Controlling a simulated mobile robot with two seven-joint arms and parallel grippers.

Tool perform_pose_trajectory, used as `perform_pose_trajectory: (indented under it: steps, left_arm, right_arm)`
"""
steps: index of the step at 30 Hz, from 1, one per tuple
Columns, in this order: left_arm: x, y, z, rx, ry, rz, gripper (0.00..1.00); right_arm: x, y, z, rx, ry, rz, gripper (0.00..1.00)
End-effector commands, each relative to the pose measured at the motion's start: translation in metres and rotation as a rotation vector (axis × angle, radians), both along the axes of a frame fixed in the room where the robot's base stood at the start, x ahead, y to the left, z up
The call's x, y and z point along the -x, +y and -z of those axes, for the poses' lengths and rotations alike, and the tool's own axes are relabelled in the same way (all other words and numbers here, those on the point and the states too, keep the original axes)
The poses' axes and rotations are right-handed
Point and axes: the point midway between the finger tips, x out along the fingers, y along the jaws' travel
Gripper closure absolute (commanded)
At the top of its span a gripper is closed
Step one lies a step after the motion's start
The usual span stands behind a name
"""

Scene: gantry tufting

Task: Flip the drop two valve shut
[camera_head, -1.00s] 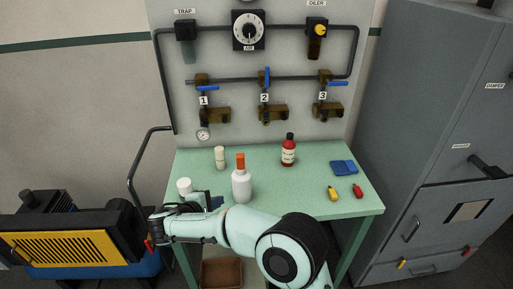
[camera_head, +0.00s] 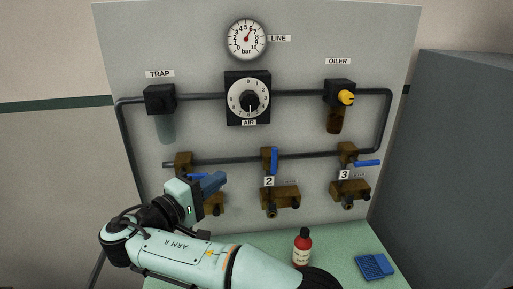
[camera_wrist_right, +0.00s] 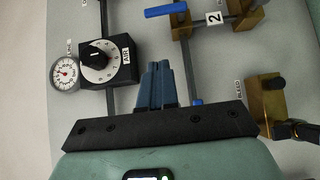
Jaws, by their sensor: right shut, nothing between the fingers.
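The drop two valve has a blue lever handle (camera_head: 274,160) above the label 2 (camera_head: 269,181) on the wall panel. The lever stands upright, in line with its drop pipe. In the right wrist view the same blue lever (camera_wrist_right: 166,10) shows at the top, pointing left in that turned picture. My right gripper (camera_head: 219,180) is shut and empty, with blue fingers, in front of drop one and left of drop two. In the right wrist view its fingers (camera_wrist_right: 163,68) are together and apart from the drop two lever. My left gripper is out of view.
Drop three's blue lever (camera_head: 367,163) lies sideways. Drop one is mostly hidden behind my right gripper. The air regulator (camera_head: 248,98), line gauge (camera_head: 246,40), trap (camera_head: 161,100) and oiler (camera_head: 339,95) are above. A red bottle (camera_head: 302,247) and blue item (camera_head: 375,266) sit on the green bench.

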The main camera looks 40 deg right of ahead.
Motion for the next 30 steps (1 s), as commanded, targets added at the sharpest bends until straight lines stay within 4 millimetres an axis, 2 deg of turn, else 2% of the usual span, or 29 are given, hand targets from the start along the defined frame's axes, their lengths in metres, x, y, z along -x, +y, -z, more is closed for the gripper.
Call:
perform_pose_trajectory:
  steps: [13, 17, 23, 30]
  left_arm:
    - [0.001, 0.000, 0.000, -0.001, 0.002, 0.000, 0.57]
    - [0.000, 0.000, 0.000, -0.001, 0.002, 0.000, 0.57]
    - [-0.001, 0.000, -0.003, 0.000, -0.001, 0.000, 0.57]
    - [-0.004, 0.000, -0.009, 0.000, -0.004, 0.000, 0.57]
  right_arm:
    - [0.000, 0.000, 0.001, -0.001, 0.001, -0.001, 1.00]
    - [-0.002, -0.006, 0.001, -0.001, 0.001, 0.001, 1.00]
    - [-0.010, -0.036, 0.000, -0.001, 0.001, 0.004, 1.00]
    - [-0.024, -0.086, 0.000, 0.000, 0.002, 0.004, 1.00]
